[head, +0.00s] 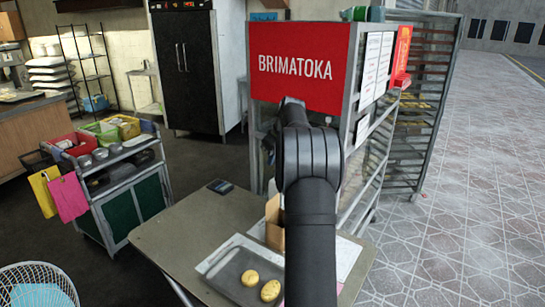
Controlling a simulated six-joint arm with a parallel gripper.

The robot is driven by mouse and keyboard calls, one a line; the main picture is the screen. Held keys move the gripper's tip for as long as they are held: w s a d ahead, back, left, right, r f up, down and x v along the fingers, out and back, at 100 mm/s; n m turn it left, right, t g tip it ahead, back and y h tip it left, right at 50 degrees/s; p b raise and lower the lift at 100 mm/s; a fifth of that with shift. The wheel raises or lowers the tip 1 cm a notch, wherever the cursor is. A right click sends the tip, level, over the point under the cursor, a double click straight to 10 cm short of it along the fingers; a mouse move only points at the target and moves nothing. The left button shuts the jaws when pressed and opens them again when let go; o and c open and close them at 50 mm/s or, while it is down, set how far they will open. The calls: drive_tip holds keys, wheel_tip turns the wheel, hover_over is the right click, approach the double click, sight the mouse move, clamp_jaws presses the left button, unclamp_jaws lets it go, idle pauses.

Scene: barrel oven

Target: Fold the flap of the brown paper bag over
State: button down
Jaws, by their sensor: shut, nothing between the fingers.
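The brown paper bag (273,222) stands upright on the grey table, partly behind my dark arm. Only a strip of its left side shows, and its flap cannot be made out. My arm rises from the bottom edge of the head view and covers the middle of the table. My gripper is hidden behind the arm, so its fingers and any contact with the bag do not show.
White paper (347,257) lies to the right on the table (170,238). A rack with a red BRIMATOKA sign (300,65) stands behind. A green cart (122,213) stands left.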

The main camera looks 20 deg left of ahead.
drive_tip(key=d, duration=0.2)
drive_tip(key=shift+s+d+f, duration=0.2)
drive_tip(key=shift+s+d, duration=0.2)
drive_tip(key=shift+d, duration=0.1)
idle(0.4)
drive_tip(key=shift+s+d+f, duration=0.2)
drive_tip(key=shift+d+f, duration=0.1)
drive_tip(key=shift+d, duration=0.25)
drive_tip(key=shift+s+d+f, duration=0.15)
drive_tip(key=shift+d+f, duration=0.15)
drive_tip(key=shift+d, duration=0.2)
drive_tip(key=shift+f, duration=0.15)
drive_tip(key=shift+f, duration=0.65)
wheel_tip(320, 180, up, 9)
idle(0.5)
